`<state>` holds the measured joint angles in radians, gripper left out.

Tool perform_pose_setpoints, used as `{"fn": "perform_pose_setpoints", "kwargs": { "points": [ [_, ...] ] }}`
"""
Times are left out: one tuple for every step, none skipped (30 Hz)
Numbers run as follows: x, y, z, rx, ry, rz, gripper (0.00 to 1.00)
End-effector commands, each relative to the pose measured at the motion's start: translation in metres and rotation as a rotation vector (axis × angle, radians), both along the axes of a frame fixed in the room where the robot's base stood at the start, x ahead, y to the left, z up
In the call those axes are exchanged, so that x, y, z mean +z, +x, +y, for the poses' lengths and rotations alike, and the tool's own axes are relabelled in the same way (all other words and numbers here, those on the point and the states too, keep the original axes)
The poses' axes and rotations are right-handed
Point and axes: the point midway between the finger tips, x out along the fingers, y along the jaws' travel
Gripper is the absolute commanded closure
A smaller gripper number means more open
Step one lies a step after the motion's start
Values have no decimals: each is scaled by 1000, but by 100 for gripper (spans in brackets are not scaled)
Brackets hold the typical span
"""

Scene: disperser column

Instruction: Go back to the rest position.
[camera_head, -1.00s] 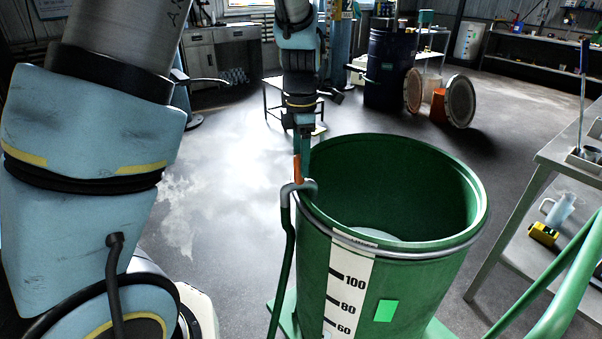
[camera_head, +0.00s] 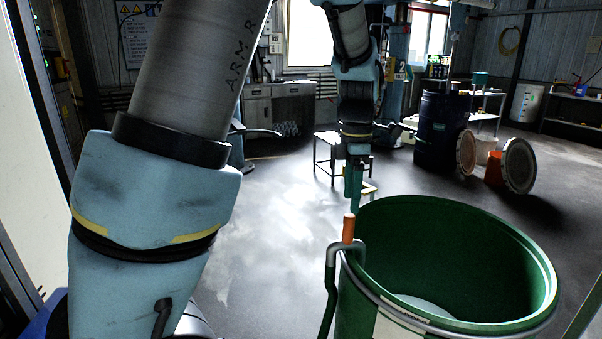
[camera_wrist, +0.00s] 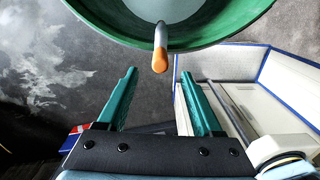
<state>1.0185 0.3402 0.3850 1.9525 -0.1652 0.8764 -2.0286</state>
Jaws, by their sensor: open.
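My gripper (camera_head: 353,205) hangs pointing down from my arm, just above an orange-tipped handle (camera_head: 348,229) at the near left rim of a green drum (camera_head: 455,215). In the wrist view my gripper's two teal fingers (camera_wrist: 160,74) are spread apart with nothing between them. The orange tip (camera_wrist: 160,50) shows there beyond the fingers, against the green drum's rim (camera_wrist: 215,38). The handle joins a grey-green bent pipe that comes down the drum's outer side. My arm appears clear of the drum.
A dark blue drum (camera_head: 436,130), round lids (camera_head: 519,166) and an orange container (camera_head: 494,170) stand behind. A small step stand (camera_head: 327,152) is on the floor behind my gripper. The wrist view shows a white, blue-edged tray (camera_wrist: 285,85). Floor left of the green drum is clear.

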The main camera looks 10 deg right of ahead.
Motion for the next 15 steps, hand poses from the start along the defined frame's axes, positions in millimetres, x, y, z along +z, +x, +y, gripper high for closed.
{"fn": "perform_pose_setpoints", "kwargs": {
  "points": [
    [-1,2,8,-22,-2,0,33],
    [-2,3,15,-46,-4,0,33],
    [-4,6,26,-90,-7,-2,33],
    [-5,7,35,-132,-10,-3,33],
    [-7,8,46,-180,-12,-6,33],
    [-9,10,61,-251,-17,-11,33],
    [-12,10,73,-307,-19,-15,33],
    [-13,10,85,-368,-21,-20,33],
    [-16,9,101,-449,-22,-28,33],
    [-18,8,112,-513,-22,-34,33],
    [-20,7,124,-573,-22,-41,33],
    [-22,4,138,-657,-21,-51,33],
    [-24,2,149,-718,-18,-57,33],
    [-26,-1,160,-782,-15,-64,33],
    [-28,-5,173,-866,-8,-73,33]
  ]
}}
